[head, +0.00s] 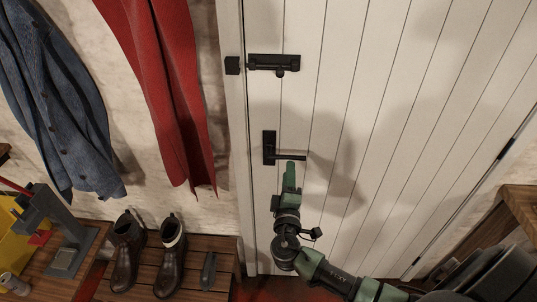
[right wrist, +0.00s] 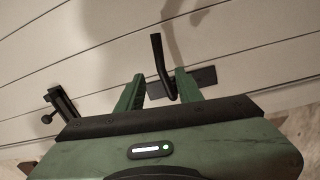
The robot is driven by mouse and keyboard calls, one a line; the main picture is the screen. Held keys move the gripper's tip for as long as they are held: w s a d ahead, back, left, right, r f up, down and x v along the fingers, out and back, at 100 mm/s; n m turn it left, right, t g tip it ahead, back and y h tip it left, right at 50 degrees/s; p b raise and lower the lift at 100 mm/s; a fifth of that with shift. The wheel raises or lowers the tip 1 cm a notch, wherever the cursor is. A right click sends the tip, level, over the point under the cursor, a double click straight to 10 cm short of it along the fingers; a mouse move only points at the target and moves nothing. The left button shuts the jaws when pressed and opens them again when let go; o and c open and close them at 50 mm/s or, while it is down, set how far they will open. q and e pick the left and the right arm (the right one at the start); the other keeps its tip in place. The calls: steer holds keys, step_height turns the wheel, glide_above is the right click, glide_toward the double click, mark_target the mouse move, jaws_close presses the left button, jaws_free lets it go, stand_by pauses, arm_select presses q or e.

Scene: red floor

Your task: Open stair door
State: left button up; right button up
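The white plank door (head: 350,110) is shut in its frame. Its black lever handle (head: 269,148) sits on a dark backplate, with the lever pointing right. A black bolt (head: 274,63) is mounted higher up, near the frame. My right gripper (head: 290,167) is at the lever, just below it in the head view. In the right wrist view its two green fingers (right wrist: 159,73) are apart, with the handle lever (right wrist: 158,52) showing between them. I cannot tell whether they touch it. The bolt (right wrist: 62,104) also shows at left there. My left gripper is not in view.
A red scarf (head: 165,80) and a blue jacket (head: 60,100) hang on the wall left of the door. Dark boots (head: 128,250) stand on a wooden bench (head: 225,262) below. A wooden furniture edge (head: 520,205) is at the right.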

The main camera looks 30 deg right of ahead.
mark_target(290, 158)
steer(key=p+x, duration=0.2)
steer(key=x, duration=0.4)
steer(key=shift+w+d, duration=0.1)
steer(key=shift+d, duration=0.2)
steer(key=shift+w+d, duration=0.2)
steer(key=shift+w, duration=0.1)
steer(key=shift+f, duration=0.1)
jaws_close()
stand_by(0.8)
